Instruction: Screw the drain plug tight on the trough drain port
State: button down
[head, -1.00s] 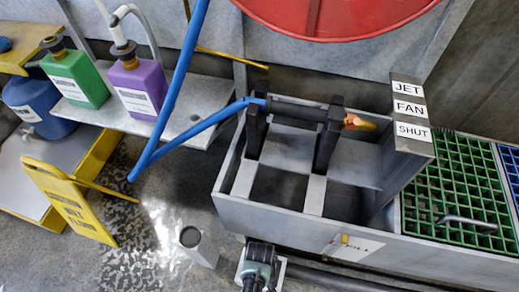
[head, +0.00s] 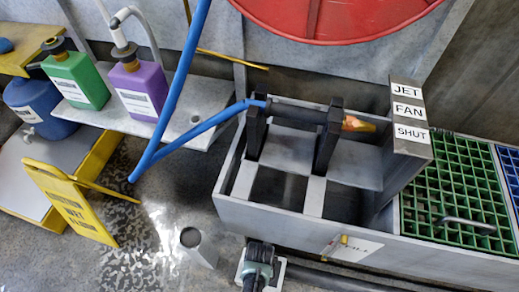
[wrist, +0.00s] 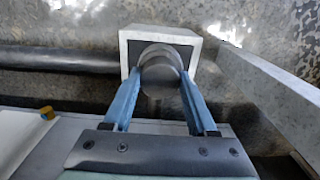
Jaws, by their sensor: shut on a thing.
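In the wrist view, the dark round drain plug (wrist: 160,76) sits between the two blue fingers of my gripper (wrist: 158,86), which is shut on it. Behind it is the pale square block of the drain port (wrist: 194,42), with a dark face. The plug is in line with this face; its thread and seating depth are hidden. In the head view, my gripper (head: 257,270) points down at the port block (head: 281,270), low in front of the grey trough (head: 290,217). The plug is hidden there.
A dark pipe (head: 345,281) runs right from the port along the trough's foot. A yellow-handled valve (head: 340,241) is on the trough front. A yellow floor sign (head: 72,205) and blue hose (head: 170,88) are further left.

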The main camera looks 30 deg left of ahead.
jog(key=m, duration=0.5)
jog(key=shift+w, duration=0.1)
jog(key=shift+c, duration=0.6)
grip_release()
jog(key=shift+c, duration=0.4)
